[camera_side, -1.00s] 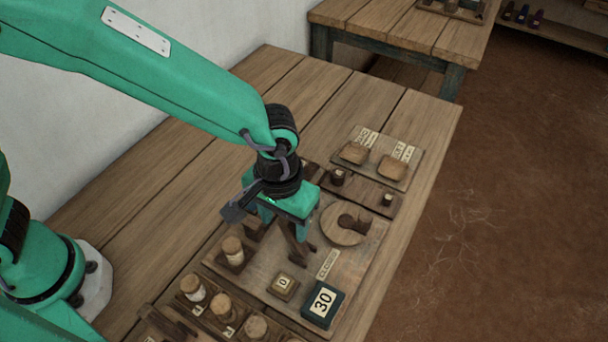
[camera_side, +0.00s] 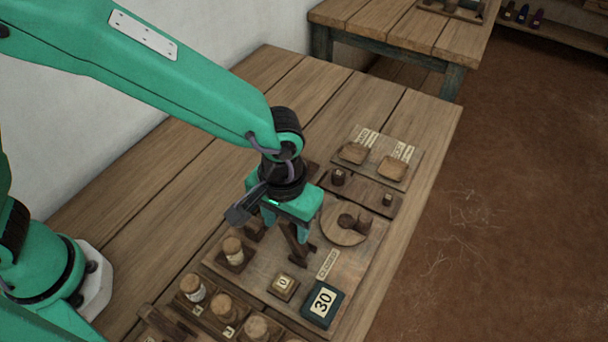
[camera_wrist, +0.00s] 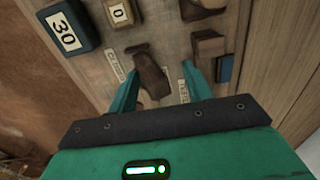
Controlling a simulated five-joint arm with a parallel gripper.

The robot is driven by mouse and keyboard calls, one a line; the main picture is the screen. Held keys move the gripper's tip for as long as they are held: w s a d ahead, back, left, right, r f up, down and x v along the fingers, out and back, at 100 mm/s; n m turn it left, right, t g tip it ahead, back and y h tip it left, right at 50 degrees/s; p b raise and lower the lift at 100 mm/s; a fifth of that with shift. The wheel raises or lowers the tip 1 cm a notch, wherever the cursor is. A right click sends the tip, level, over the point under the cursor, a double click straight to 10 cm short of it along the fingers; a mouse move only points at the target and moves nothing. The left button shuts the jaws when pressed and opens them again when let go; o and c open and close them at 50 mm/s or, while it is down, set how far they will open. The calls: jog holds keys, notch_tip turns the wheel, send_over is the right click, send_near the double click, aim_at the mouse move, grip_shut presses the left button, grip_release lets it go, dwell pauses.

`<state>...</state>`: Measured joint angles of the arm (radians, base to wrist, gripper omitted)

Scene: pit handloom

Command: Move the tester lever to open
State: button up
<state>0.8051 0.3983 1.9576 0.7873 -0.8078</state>
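The tester lever (camera_wrist: 150,72) is a dark wooden piece on the board, with a CLOSED label (camera_wrist: 116,66) at its left and another label, partly hidden, (camera_wrist: 184,91) at its right in the wrist view. In the side view, the lever (camera_side: 296,245) shows under my gripper (camera_side: 290,222), partly covered by it. My gripper (camera_wrist: 160,70) has its two teal fingers apart, one on each side of the lever. A gap shows at the right finger; contact on the left cannot be told.
A dark block marked 30 (camera_side: 322,304) and a small block marked 0 (camera_side: 283,285) stand in front of the lever. A round wooden disc (camera_side: 338,230) is to its right. Corked jars (camera_side: 232,247) stand to the left. Bare tabletop (camera_side: 180,215) lies behind them.

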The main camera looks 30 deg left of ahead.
jog(key=shift+s+a, duration=0.1)
jog(key=shift+s, duration=0.05)
jog(key=shift+r, duration=3.3)
jog(key=shift+w+a+r, duration=0.1)
jog(key=shift+w+r, duration=0.1)
jog(key=a+r+t+h, duration=0.1)
jog(key=a+r, duration=0.3)
jog(key=a, duration=0.4)
jog(key=a+r+t, duration=0.1)
jog(key=a+r, duration=0.4)
jog(key=a, duration=0.3)
jog(key=s+a+r+t+y, duration=0.1)
jog(key=s+a+t, duration=0.2)
jog(key=a, duration=1)
jog(key=s, duration=0.3)
jog(key=shift+s+a+r+t, duration=0.3)
jog(key=shift+s+a+r, duration=0.1)
